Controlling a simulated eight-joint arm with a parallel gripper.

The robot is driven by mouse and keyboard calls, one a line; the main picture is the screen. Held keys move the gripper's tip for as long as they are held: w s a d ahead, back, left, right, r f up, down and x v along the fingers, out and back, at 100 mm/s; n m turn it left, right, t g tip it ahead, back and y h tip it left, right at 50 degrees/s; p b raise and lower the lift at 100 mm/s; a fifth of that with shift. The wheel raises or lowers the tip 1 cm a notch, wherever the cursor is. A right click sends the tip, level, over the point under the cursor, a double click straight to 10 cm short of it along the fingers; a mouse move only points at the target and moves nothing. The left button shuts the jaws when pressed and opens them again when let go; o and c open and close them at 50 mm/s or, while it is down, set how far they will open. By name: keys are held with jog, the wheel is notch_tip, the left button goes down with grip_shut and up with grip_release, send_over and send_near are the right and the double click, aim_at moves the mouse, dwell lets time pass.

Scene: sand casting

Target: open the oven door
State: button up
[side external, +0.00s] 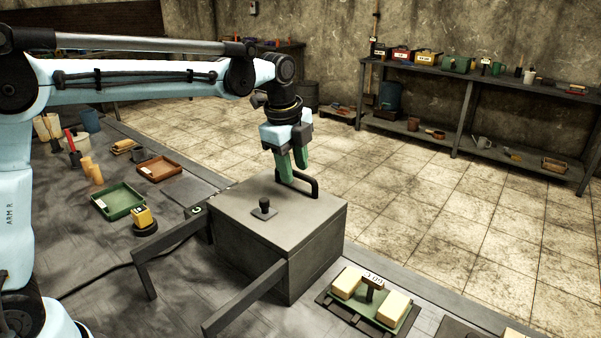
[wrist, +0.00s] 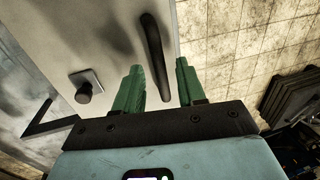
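The oven is a grey box (side external: 318,256) on the dark bench. Its flat top door (side external: 235,212) looks closed and lies level. A black bar handle (side external: 314,187) stands near the door's far right edge. A small dark knob (side external: 264,207) sits nearer the middle; it also shows in the wrist view (wrist: 84,92). My gripper (side external: 293,172) points down at the handle with its green fingers apart. In the wrist view the handle (wrist: 153,50) runs through the gap between the fingers of my gripper (wrist: 157,68). I cannot tell whether either finger touches it. Nothing is gripped.
Dark angled bars (side external: 243,300) stick out from the oven's left side. A green tray with pale blocks (side external: 346,283) lies at its front right. A green tray (side external: 120,203), a brown tray (side external: 158,169) and a yellow item (side external: 142,217) stand left. The floor (side external: 430,200) behind is clear.

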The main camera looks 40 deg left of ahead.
jog(key=shift+c, duration=0.3)
grip_shut()
jog(key=s, duration=1.7)
jog(key=shift+o, duration=0.3)
grip_release()
notch_tip(320, 180, up, 12)
jog(key=s, duration=0.2)
dwell(0.3)
